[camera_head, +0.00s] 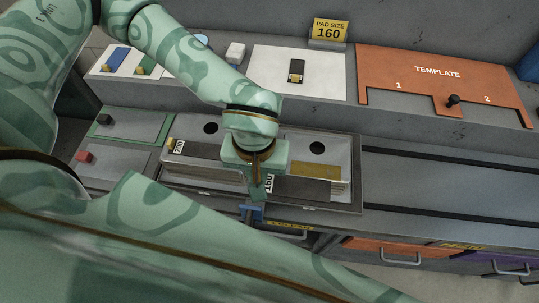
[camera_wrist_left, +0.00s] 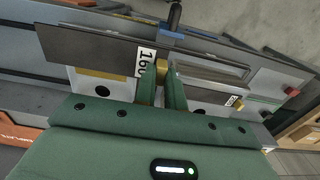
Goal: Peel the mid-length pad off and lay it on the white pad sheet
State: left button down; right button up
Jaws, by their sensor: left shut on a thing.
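My left gripper (camera_head: 257,183) is over the sink unit, fingers pointing down. In the left wrist view, the gripper (camera_wrist_left: 163,78) is shut on the brass tab of a long dark pad labelled 160 (camera_wrist_left: 95,47). The 160 label also shows beside the fingers in the head view (camera_head: 269,184). Whether the pad is clear of the surface below is hard to tell. The white pad sheet (camera_head: 325,62) lies on the back ledge. A short dark block with a gold tab (camera_head: 297,71) is on it. My right gripper is not in view.
A yellow PAD SIZE 160 sign (camera_head: 329,31) stands behind the sheet. An orange template board (camera_head: 440,68) with a black knob (camera_head: 453,101) is to its right. A pad labelled 200 (camera_head: 178,147) is in the left basin. Dark rails (camera_head: 440,170) run right of the sink.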

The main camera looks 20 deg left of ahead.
pick_arm(q)
jog(key=shift+s, duration=0.15)
jog(key=shift+r, duration=0.1)
jog(key=shift+r+p, duration=1.55)
jog(key=shift+r, duration=1.45)
